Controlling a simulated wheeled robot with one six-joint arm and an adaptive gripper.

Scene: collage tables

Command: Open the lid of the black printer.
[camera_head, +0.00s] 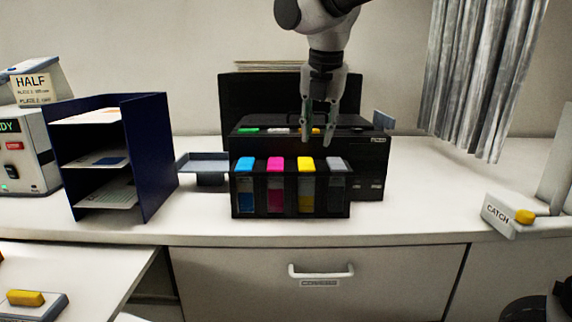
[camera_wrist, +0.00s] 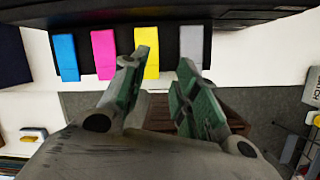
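The black printer (camera_head: 368,160) stands on the white counter. A block of ink tanks (camera_head: 290,205) with cyan, magenta, yellow and grey caps is at its front. A tall dark panel (camera_head: 250,98) rises at the printer's back; I cannot tell whether it is a raised lid or a paper support. My gripper (camera_head: 317,138) points down over the front of the printer's top, fingers apart and empty. It hides part of the top. In the wrist view my gripper (camera_wrist: 166,62) is open below the yellow cap (camera_wrist: 145,52) and grey cap (camera_wrist: 196,45). Contact with the printer cannot be told.
A dark blue paper rack (camera_head: 155,150) stands left of the printer, with a grey tray (camera_head: 203,162) between them. A CATCH block (camera_head: 497,213) with a yellow button is at right. A curtain (camera_head: 480,80) hangs at back right. Bare counter (camera_head: 430,190) lies right of the printer.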

